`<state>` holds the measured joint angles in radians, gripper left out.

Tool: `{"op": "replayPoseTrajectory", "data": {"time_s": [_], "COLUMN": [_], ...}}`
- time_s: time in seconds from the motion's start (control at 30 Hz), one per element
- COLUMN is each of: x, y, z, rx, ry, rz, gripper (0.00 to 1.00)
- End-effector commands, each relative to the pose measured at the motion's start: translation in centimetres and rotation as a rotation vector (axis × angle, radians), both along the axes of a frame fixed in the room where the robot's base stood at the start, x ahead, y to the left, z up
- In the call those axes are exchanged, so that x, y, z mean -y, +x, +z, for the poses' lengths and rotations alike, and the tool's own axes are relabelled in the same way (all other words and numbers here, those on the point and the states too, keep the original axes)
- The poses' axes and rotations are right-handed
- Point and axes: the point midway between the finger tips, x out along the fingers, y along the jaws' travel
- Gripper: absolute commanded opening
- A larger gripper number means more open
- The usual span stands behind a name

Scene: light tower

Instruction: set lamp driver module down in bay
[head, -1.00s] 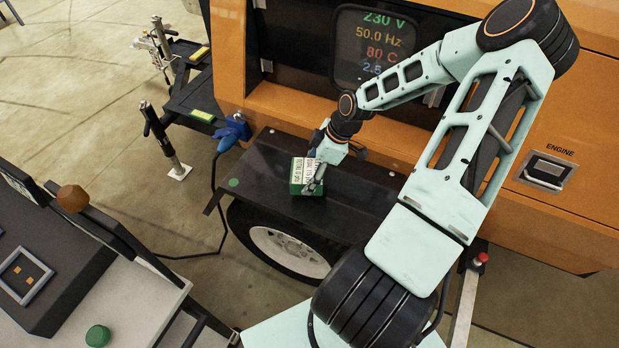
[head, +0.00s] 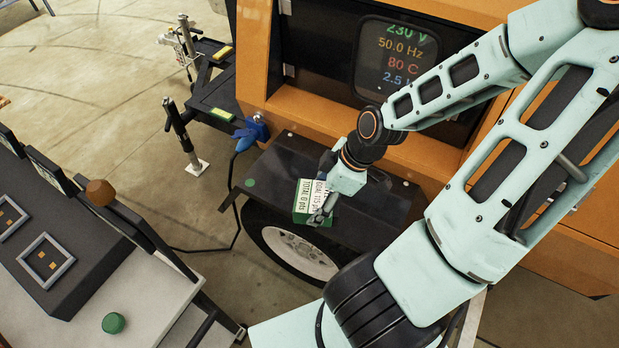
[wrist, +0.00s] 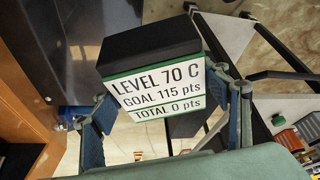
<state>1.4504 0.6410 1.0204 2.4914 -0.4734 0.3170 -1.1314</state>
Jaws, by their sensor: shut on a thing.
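The lamp driver module appears to be a green box (head: 300,214) with a white printed label and, in the wrist view, a black end (wrist: 150,41). My gripper (head: 322,208) is shut on it, with one finger on each side in the wrist view (wrist: 165,117). It is over the black fender shelf of the orange machine; I cannot tell any gap beneath it. Two square grey-framed bays are on the dark sloped console at the far left: a near one (head: 31,275) and a farther one, partly cut off (head: 20,233). Both show small orange pads inside and stand well apart from the module.
The orange machine (head: 560,255) with a lit display (head: 397,60) is behind my arm. A brown knob (head: 99,192) and green button (head: 114,323) are on the console side. A blue plug (head: 250,133) trails a cable across the floor between console and machine.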

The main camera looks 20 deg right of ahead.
Motion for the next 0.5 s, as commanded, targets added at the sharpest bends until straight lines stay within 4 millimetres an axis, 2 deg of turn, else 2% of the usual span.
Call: {"op": "replayPoseTrajectory", "data": {"time_s": [0.17,0.5], "x": [-0.1,-0.2], "y": [0.4,4.9], "z": [1.2,6.3], "rx": [0.002,0.008], "ry": [-0.002,-0.006], "rz": [-0.068,-0.437], "gripper": [0.19,0.19]}}
